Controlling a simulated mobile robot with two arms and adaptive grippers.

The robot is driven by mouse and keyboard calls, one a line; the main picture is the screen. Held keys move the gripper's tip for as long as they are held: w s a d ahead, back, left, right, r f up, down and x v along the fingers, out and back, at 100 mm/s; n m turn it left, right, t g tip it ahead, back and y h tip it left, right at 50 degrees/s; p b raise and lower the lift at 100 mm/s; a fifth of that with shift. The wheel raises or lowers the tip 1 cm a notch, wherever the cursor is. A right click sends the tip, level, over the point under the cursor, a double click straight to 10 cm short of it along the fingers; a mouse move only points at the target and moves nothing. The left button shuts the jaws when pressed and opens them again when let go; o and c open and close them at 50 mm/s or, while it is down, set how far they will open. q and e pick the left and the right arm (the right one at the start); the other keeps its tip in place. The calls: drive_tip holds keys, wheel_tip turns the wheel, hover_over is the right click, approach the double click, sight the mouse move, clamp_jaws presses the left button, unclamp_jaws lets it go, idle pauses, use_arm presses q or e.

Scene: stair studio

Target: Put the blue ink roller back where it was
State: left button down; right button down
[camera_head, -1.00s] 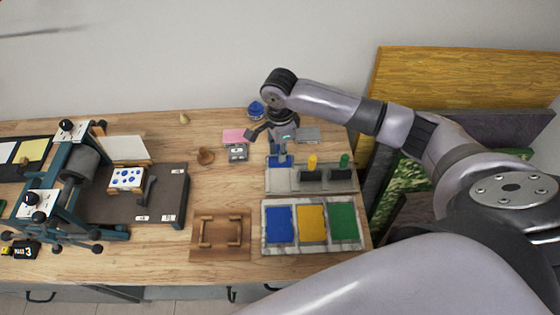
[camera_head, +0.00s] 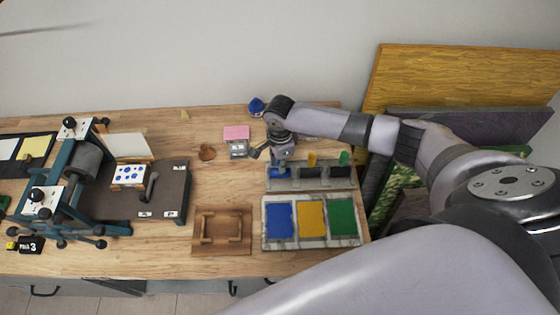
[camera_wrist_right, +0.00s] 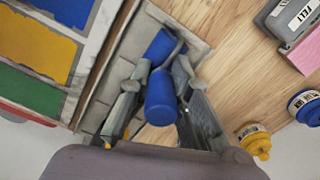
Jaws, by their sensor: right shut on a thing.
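My right gripper (camera_head: 283,158) is shut on the handle of the blue ink roller (camera_wrist_right: 161,100). In the wrist view the blue handle stands between the two fingers, and the blue drum shows beyond it, in a grey metal frame. In the head view the blue drum (camera_head: 277,172) is at the left slot of the grey roller rack (camera_head: 352,184). I cannot tell whether it rests fully on the rack. The yellow-handled roller (camera_head: 312,158) and the green-handled roller (camera_head: 344,158) stand in the other slots. My left gripper is not in view.
An ink tray (camera_head: 268,242) with blue, yellow and green fields lies in front of the rack. A wooden frame (camera_head: 222,248) lies left of it. A pink pad (camera_head: 236,132) and ink jars (camera_wrist_right: 305,106) are nearby. The press (camera_head: 62,178) stands at the left.

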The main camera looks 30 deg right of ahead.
drive_tip(key=shift+f, duration=0.25)
drive_tip(key=c, duration=1.5)
unclamp_jaws()
drive_tip(key=shift+o, duration=0.2)
drive_tip(key=shift+r, duration=0.35)
wheel_tip(320, 180, up, 11)
drive_tip(key=b, duration=0.3)
drive_tip(key=shift+r, duration=0.65)
